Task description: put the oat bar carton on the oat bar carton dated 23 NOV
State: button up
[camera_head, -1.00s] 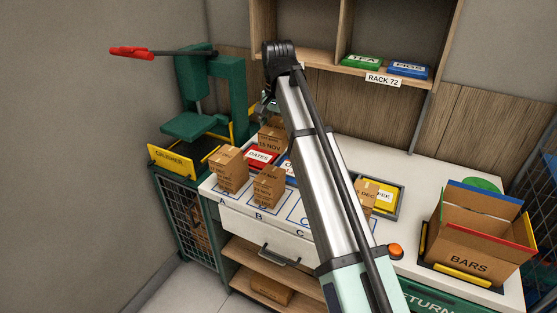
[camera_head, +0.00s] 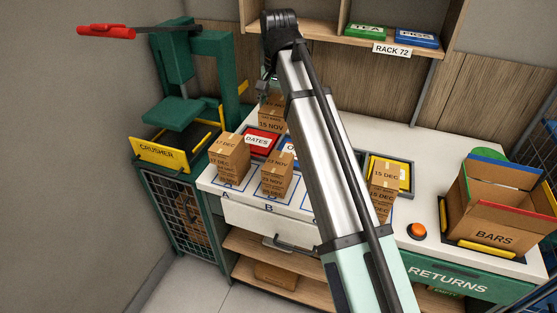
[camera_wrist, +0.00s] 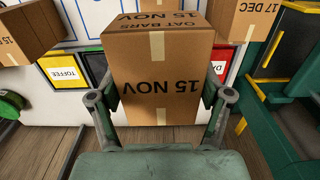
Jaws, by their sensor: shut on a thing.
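The oat bar carton dated 15 NOV (camera_wrist: 158,75) is brown with a pale tape strip and fills the middle of the wrist view. My gripper (camera_wrist: 160,100) is shut on it, one finger at each side. In the head view the held carton (camera_head: 271,118) is at the back of the bench, behind the red DATES bin, with my gripper (camera_head: 268,84) partly hidden by the arm. The oat bar carton dated 23 NOV (camera_head: 277,162) is on the stack at mark B, in front and slightly right of the held carton.
A 17 DEC carton (camera_head: 229,150) stands at mark A. A 15 DEC carton (camera_head: 385,174) is on a stack right of my arm. The green crusher (camera_head: 190,110) stands left, the open BARS box (camera_head: 493,208) right. A shelf (camera_head: 330,45) hangs behind.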

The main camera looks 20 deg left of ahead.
notch_tip(320, 180, down, 15)
jog(key=p, duration=0.4)
jog(key=shift+f, duration=0.2)
jog(key=o, duration=1.2)
jog(key=shift+o, duration=0.2)
jog(key=shift+r, duration=0.1)
notch_tip(320, 180, up, 12)
jog(key=b, duration=0.2)
jog(key=shift+r+b, duration=0.1)
jog(key=shift+b, duration=0.25)
